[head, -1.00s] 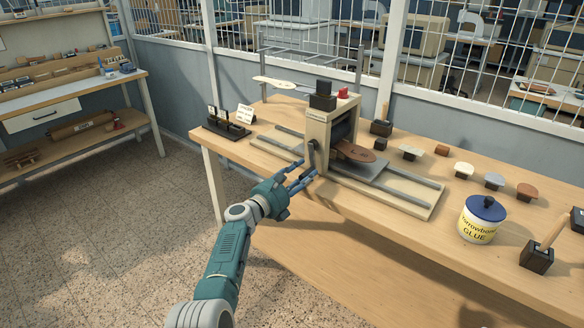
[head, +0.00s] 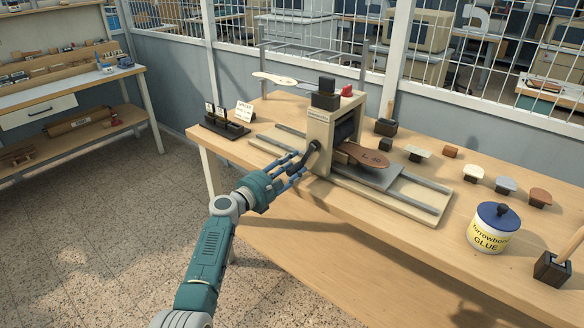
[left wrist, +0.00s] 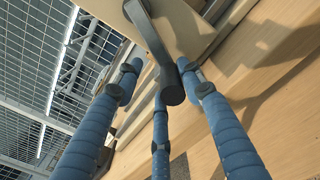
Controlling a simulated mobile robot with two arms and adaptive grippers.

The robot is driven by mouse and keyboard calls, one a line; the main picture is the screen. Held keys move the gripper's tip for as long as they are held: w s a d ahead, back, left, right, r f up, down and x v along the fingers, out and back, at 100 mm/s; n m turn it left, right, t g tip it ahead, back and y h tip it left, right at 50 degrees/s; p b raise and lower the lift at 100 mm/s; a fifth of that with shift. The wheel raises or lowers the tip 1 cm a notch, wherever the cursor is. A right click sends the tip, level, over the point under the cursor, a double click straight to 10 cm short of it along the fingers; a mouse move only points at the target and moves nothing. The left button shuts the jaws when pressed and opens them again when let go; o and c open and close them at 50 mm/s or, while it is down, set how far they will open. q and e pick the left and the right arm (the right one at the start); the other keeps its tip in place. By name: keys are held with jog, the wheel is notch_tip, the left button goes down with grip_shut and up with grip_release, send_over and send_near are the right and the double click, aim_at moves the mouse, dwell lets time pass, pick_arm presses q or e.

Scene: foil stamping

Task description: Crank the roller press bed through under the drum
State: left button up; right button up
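The roller press (head: 317,128) stands on the bench with its dark drum (head: 345,130) inside the frame. Its grey bed plate (head: 378,179) sticks out on the right side, between rails. A brown sole-shaped piece (head: 368,156) lies on the bed, its left end hidden under the drum. The dark crank (head: 300,163) on the near side points down and left. My left gripper (head: 291,178) has its blue fingers around the crank's handle. The left wrist view shows the handle's rounded end (left wrist: 172,94) between the fingers; exact contact is partly hidden. My right gripper is not in view.
A glue jar (head: 491,228) and several small stamps, including a grey one (head: 506,185), stand right of the press. A black rack (head: 224,123) and a small sign (head: 244,111) stand left of it. The floor before the bench is open.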

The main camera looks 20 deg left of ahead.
pick_arm(q)
jog(key=shift+r, duration=0.1)
jog(key=shift+s+a+p, duration=0.25)
jog(key=shift+s+p, duration=0.2)
jog(key=shift+s, duration=0.05)
jog(key=p+v, duration=0.4)
jog(key=v, duration=0.7)
jog(key=shift+s+p, duration=0.25)
jog(key=shift+p, duration=0.05)
dwell(0.3)
